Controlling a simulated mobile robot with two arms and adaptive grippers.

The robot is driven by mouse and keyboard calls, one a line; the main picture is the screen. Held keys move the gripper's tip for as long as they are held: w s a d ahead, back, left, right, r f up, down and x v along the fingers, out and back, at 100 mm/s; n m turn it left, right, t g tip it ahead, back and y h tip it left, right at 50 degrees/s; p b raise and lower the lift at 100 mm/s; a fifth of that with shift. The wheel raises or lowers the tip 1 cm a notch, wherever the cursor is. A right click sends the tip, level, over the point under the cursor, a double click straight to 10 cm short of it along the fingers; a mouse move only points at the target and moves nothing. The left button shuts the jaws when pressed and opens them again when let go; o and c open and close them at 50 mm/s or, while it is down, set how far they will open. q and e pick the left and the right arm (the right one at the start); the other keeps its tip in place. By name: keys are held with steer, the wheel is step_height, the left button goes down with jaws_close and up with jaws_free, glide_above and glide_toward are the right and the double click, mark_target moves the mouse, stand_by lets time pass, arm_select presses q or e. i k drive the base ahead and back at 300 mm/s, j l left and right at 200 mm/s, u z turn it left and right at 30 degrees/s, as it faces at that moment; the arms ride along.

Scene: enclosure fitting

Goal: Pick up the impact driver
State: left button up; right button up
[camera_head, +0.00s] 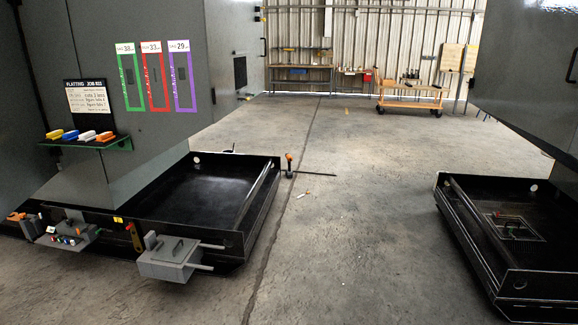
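I cannot pick out the impact driver for certain. A small orange and black object (17,216) lies at the far left edge, on the dark ledge by the cabinet, and is too small to identify. An upright orange-topped object (289,160) stands on the floor beside the left black tray, with a thin dark rod by it. Neither of my grippers is in view.
A black tray (262,205) on the left has a grey block with two rods (172,258) at its front. Another black tray (540,285) stands right. An orange cart (410,102) and a workbench (300,68) are at the back. Concrete floor between is mostly clear.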

mark_target(289, 171)
steer(key=i+z, duration=0.3)
steer(key=i, duration=3.9)
steer(key=i+l, duration=0.1)
steer(key=i, duration=1.1)
steer(key=i+u, duration=0.1)
steer(key=i, duration=1.15)
steer(key=i+l, duration=0.2)
steer(key=i, duration=1.05)
